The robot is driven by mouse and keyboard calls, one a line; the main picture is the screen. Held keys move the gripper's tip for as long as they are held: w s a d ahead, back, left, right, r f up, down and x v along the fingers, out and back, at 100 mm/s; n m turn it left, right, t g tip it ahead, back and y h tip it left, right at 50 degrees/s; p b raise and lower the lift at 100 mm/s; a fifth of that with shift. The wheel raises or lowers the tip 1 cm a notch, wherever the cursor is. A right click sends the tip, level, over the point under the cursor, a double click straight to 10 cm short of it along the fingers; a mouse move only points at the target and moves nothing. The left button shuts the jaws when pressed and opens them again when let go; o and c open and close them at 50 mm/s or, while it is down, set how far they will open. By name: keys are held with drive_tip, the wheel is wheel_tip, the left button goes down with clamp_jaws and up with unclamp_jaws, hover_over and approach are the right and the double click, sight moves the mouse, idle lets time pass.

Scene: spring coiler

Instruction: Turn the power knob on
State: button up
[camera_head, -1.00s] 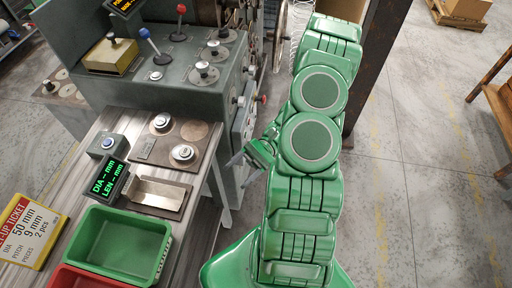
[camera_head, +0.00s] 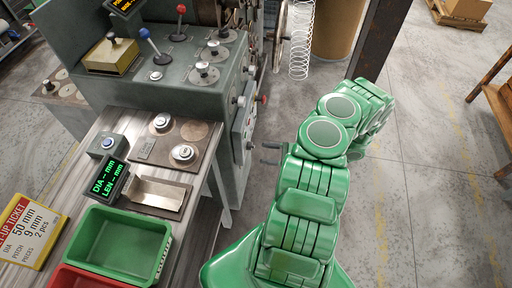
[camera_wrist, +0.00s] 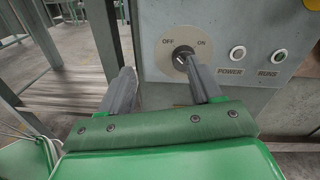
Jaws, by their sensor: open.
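The power knob (camera_wrist: 182,54) is a small dark knob on a round plate marked OFF on the left and ON on the right, in the wrist view. My gripper (camera_wrist: 158,66) is open in front of this panel, with both fingers pointing at it. The right finger overlaps the knob's lower right, and the left finger is well to its left. I cannot tell whether the finger touches the knob or exactly which way the knob points. In the head view my gripper (camera_head: 269,153) is beside the machine's right side.
The panel also carries a POWER lamp (camera_wrist: 238,53) and a green RUNS lamp (camera_wrist: 279,56). The grey-green machine (camera_head: 190,90) has levers and dials on top. A bench with a green bin (camera_head: 122,243) stands at left.

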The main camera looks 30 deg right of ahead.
sight(251, 146)
drive_tip(key=w+a+f+m+t+h, duration=0.1)
drive_tip(key=w+a+t, duration=0.1)
drive_tip(key=w, duration=0.4)
drive_tip(key=shift+f+m+h, duration=0.2)
drive_tip(key=shift+m+h, duration=0.1)
idle(0.3)
drive_tip(key=c, duration=1)
